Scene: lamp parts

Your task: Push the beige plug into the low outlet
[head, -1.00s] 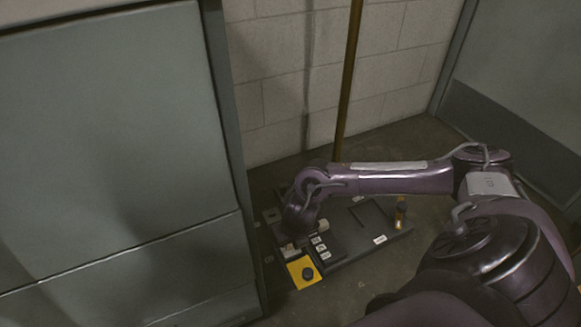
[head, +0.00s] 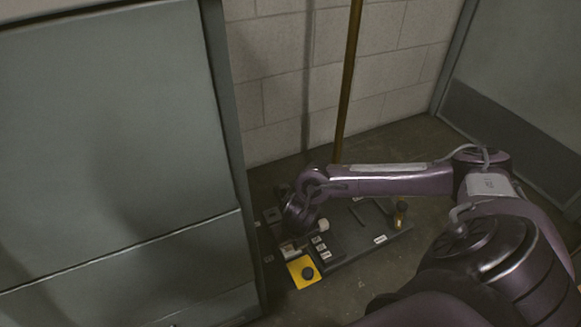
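My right arm reaches in from the right, and its gripper (head: 291,243) is low over the left end of a dark panel (head: 345,251) lying on the floor. The gripper's fingers are small and mostly hidden by the wrist, so I cannot tell whether they are open or shut. A small beige piece (head: 323,225) shows just right of the wrist; I cannot tell whether it is the plug. The low outlet cannot be made out clearly. My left gripper is out of view.
A yellow plate with a dark round button (head: 308,272) is at the panel's front left corner. A brass-coloured post (head: 400,215) stands at its right end. A grey cabinet (head: 120,150) is close on the left. A brown pole (head: 347,85) and a block wall are behind.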

